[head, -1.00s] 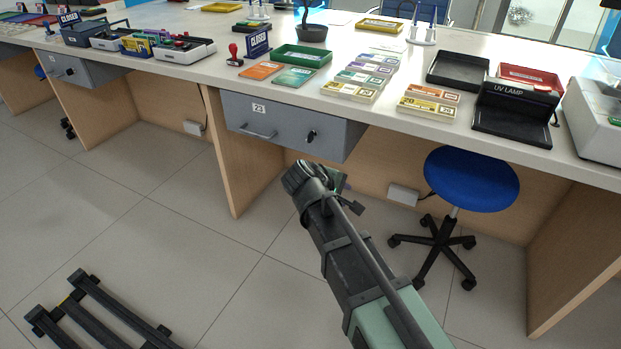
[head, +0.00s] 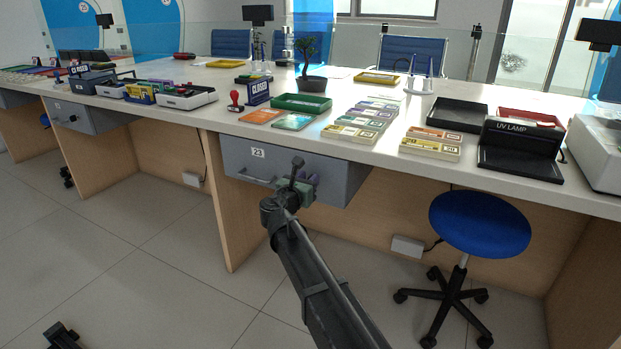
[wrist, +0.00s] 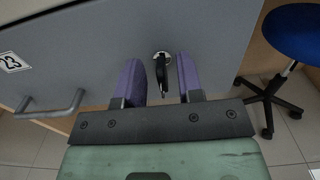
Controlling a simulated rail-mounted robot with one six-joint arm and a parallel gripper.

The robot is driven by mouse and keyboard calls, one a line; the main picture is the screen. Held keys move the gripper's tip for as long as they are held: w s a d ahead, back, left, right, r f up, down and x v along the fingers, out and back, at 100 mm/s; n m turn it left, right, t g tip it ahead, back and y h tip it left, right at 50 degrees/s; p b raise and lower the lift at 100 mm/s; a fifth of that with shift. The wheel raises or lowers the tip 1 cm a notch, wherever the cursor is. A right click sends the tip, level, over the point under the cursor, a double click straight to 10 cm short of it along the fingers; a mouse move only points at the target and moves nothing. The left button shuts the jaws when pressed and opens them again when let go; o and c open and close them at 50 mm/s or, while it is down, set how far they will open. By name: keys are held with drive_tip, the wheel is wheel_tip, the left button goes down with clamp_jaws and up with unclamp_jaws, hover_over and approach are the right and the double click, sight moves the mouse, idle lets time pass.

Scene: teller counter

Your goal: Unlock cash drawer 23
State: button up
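Cash drawer 23 (head: 233,158) is a grey drawer under the counter, with a white "23" label and a bar handle at its left. It appears closed. In the wrist view the drawer front (wrist: 110,50) fills most of the picture, with the handle (wrist: 50,106) at lower left. A dark key (wrist: 161,76) sits in the round lock on the drawer front. My gripper (wrist: 160,82) is open, with one purple finger on each side of the key and gaps between. In the head view my gripper (head: 303,184) is in front of the drawer's right part and hides the lock.
A blue stool (head: 480,222) stands to the right under the counter. The counter top (head: 395,160) above holds banknote stacks, trays and a UV lamp (head: 520,145). A wooden panel (head: 228,205) stands left below the drawer. The floor in front is largely clear.

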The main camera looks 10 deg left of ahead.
drive_tip(key=shift+x, duration=0.95)
drive_tip(key=shift+s, duration=0.1)
drive_tip(key=shift+c, duration=0.5)
clamp_jaws()
